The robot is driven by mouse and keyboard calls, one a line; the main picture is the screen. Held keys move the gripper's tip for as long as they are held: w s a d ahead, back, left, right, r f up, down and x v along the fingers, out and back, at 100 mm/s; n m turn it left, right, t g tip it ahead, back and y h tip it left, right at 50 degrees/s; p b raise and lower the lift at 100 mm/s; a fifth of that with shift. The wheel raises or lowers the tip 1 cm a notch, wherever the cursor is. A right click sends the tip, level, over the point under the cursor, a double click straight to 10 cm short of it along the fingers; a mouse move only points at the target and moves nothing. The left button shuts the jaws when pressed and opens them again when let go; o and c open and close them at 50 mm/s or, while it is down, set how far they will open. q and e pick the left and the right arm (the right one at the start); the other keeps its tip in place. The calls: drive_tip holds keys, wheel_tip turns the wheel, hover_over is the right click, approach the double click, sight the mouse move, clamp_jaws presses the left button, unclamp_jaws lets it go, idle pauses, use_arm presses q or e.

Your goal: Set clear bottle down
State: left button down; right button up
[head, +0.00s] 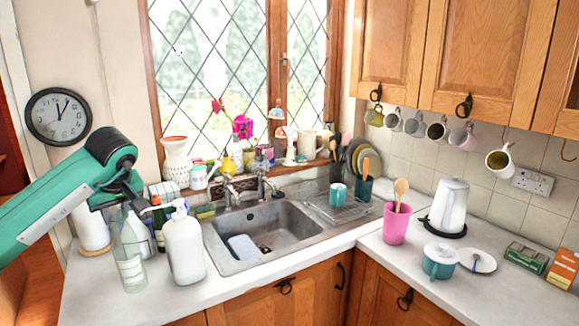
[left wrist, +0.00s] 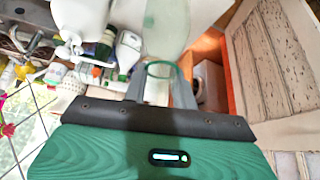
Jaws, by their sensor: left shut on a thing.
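My right gripper is not in view.
A white pump bottle (head: 186,252) stands close to the right of the clear bottle. Dark green bottles (head: 158,222) and a paper roll (head: 93,230) stand behind. The sink (head: 268,232) is further right. The worktop (head: 95,295) is bare to the left and front.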

use_arm(q)
drive_tip(key=s+d+f+m+t+h, duration=0.2)
drive_tip(key=s+d+f+m, duration=0.7)
drive_tip(key=s+d+f, duration=0.9)
drive_tip(key=shift+d+f+h, duration=0.2)
drive_tip(key=shift+f+h, duration=0.55)
drive_tip(key=shift+h, duration=0.45)
drive_tip(key=shift+s, duration=0.15)
